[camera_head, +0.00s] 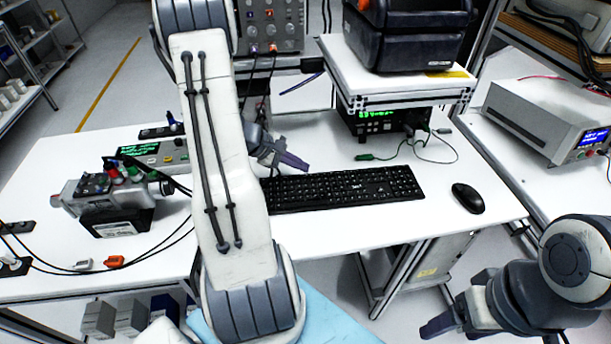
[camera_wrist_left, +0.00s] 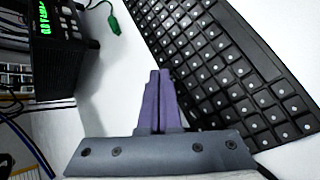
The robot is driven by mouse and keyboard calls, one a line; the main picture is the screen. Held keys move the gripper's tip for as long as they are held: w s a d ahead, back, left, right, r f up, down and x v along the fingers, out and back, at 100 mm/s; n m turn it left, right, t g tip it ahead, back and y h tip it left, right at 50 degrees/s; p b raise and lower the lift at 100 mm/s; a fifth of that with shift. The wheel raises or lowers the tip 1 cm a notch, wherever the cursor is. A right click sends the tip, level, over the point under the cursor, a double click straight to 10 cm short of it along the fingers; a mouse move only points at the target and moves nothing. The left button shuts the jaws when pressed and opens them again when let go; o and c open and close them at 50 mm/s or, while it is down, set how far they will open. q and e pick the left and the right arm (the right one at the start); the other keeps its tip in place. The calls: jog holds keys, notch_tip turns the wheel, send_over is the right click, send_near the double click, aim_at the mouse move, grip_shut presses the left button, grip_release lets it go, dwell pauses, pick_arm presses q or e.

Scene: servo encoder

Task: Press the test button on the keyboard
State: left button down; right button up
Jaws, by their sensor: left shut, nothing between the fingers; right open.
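The black keyboard (camera_head: 340,189) lies on the white table, and its left end is hidden behind my left arm in the head view. No key stands out as a marked test button. My left gripper (camera_head: 303,168) is shut and empty, at the keyboard's back edge left of its middle. In the left wrist view its closed fingers (camera_wrist_left: 159,75) point along the back edge of the keyboard (camera_wrist_left: 235,75), and I cannot tell whether they touch it. My right gripper (camera_head: 428,328) is open and empty, low at the right, in front of the table.
A black mouse (camera_head: 467,198) lies right of the keyboard. Behind it are a black instrument with green digits (camera_head: 378,121) and loose green leads (camera_head: 405,149) under a raised shelf (camera_head: 400,97). A servo-like device (camera_head: 112,195) with cables stands at the left.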

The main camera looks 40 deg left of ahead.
pick_arm(q)
jog(key=shift+f, duration=0.1)
dwell(0.7)
jog(key=shift+f+b, duration=0.35)
jog(key=shift+b, duration=0.25)
jog(key=shift+f+b, duration=0.4)
jog(key=shift+b, duration=0.05)
dwell(0.4)
jog(key=shift+r, duration=0.1)
jog(key=shift+r+p, duration=0.55)
jog(key=shift+r, duration=0.2)
notch_tip(320, 180, up, 5)
jog(key=p, duration=0.3)
dwell(0.3)
